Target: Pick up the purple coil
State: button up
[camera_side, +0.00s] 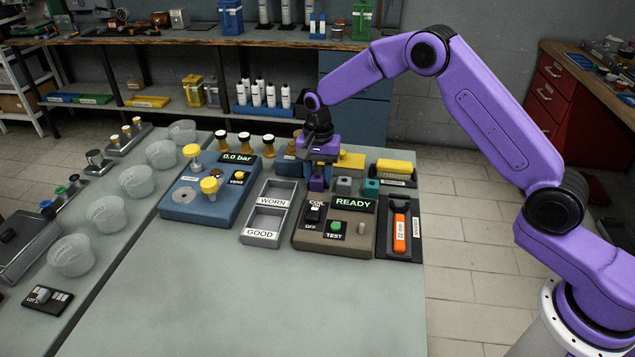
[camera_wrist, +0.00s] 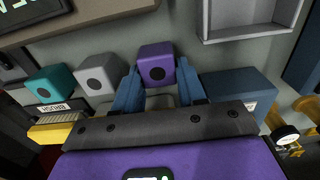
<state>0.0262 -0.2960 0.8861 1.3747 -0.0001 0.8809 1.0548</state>
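The purple coil (camera_side: 317,184) is a small block in line with a grey coil (camera_side: 343,185) and a teal coil (camera_side: 371,187) behind the test box. My gripper (camera_side: 318,168) points down directly over the purple coil. In the wrist view the purple coil (camera_wrist: 156,64) shows a dark round mark and lies between the two blue fingertips of my gripper (camera_wrist: 157,78). The fingers lie close along both its sides; whether they touch it is unclear. The coil looks at the same level as its neighbours. The wrist view also shows the grey coil (camera_wrist: 98,73) and teal coil (camera_wrist: 50,82).
The READY test box (camera_side: 335,230) stands in front of the coils. The WORN/GOOD tray (camera_side: 246,225) is left of it. A yellow brush (camera_side: 397,168) lies behind right. The blue pressure station (camera_side: 190,212) is farther left. The front table is clear.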

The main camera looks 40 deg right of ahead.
aim_at(319, 174)
jog(key=shift+r, duration=0.15)
jog(key=shift+r, duration=0.2)
notch_tip(319, 174, up, 3)
jog(key=shift+s, duration=0.15)
jog(key=s+d+r, duration=0.3)
jog(key=s+r, duration=0.6)
jog(key=s, duration=0.4)
jog(key=shift+s+a+f, duration=3)
jog(key=shift+s, duration=0.2)
jog(key=shift+f, duration=1.5)
dwell(0.9)
